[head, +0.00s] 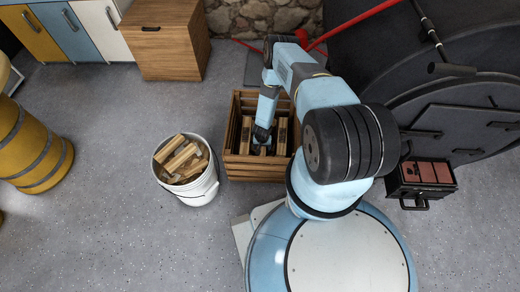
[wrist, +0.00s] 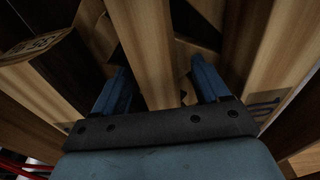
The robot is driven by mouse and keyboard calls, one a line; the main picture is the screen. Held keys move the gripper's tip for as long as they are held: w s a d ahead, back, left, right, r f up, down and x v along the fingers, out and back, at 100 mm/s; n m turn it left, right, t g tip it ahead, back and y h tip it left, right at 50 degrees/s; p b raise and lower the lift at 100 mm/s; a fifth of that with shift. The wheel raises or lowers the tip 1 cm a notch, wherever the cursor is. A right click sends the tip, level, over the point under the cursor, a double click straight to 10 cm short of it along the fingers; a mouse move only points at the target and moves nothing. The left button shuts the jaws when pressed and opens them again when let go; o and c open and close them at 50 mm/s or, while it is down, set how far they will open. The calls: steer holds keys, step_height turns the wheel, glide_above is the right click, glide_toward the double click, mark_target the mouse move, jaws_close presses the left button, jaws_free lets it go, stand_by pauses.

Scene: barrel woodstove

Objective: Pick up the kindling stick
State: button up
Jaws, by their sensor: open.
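Several pale wooden sticks lie in a slatted wooden crate (head: 256,169) in the head view. My gripper (head: 262,139) reaches down into this crate, between a stick on its left (head: 246,135) and one on its right (head: 282,135). In the wrist view my gripper (wrist: 160,78) is open, with its two blue fingers on either side of a long pale kindling stick (wrist: 146,45). I cannot tell whether the fingers touch it. In the head view my arm and gripper hide part of the crate's inside.
A white bucket (head: 201,190) of split wood stands left of the crate. The black stove (head: 450,115) is on the right, with a small black box holding reddish blocks (head: 428,172) beside it. A wooden cabinet (head: 172,50) stands behind.

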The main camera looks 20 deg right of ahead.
steer(key=shift+c, duration=0.2)
steer(key=c, duration=1.1)
steer(key=shift+o, duration=0.2)
